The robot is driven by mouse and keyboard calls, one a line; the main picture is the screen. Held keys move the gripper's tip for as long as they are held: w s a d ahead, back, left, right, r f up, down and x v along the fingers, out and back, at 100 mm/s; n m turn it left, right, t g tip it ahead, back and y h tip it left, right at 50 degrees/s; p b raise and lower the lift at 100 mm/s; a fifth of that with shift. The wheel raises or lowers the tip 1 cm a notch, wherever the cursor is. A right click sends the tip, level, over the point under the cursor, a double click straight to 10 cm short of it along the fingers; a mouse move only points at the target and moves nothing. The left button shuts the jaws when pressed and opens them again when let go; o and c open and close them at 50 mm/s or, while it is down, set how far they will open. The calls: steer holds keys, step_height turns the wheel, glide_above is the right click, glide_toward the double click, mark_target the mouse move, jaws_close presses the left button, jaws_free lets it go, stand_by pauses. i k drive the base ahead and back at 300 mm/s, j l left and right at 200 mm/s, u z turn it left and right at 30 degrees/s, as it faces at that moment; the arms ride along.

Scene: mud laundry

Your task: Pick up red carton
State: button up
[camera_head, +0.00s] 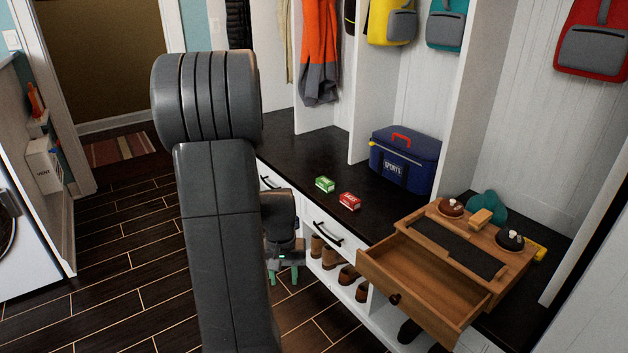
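The red carton (349,201) is a small box lying on the dark bench top, near its front edge. A similar green carton (325,184) lies just to its left and a little farther back, apart from it. My gripper (283,276) points down in front of the bench, lower than the bench top and left of the red carton. Its two greenish fingertips stand apart with nothing seen between them. My large grey arm fills the left middle of the view and hides part of the floor and bench.
A blue sports bag (405,160) stands behind the cartons. A wooden box (440,265) with an open drawer sits to the right, its drawer jutting past the bench front. White drawers with dark handles (327,235) and shoes (349,274) are below the bench top.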

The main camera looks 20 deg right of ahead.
mark_target(353, 203)
steer(key=i+j, duration=0.1)
steer(key=i, duration=0.6)
steer(key=i+j+z, duration=0.1)
steer(key=i, duration=0.65)
steer(key=i+l+z, duration=0.1)
steer(key=i+z, duration=0.15)
steer(key=z, duration=0.2)
steer(key=i+z, duration=0.3)
steer(key=z, duration=0.15)
steer(key=i+j+z, duration=0.1)
steer(key=i+z, duration=0.15)
steer(key=z, duration=0.15)
steer(key=i+j+z, duration=0.2)
steer(key=z, duration=0.25)
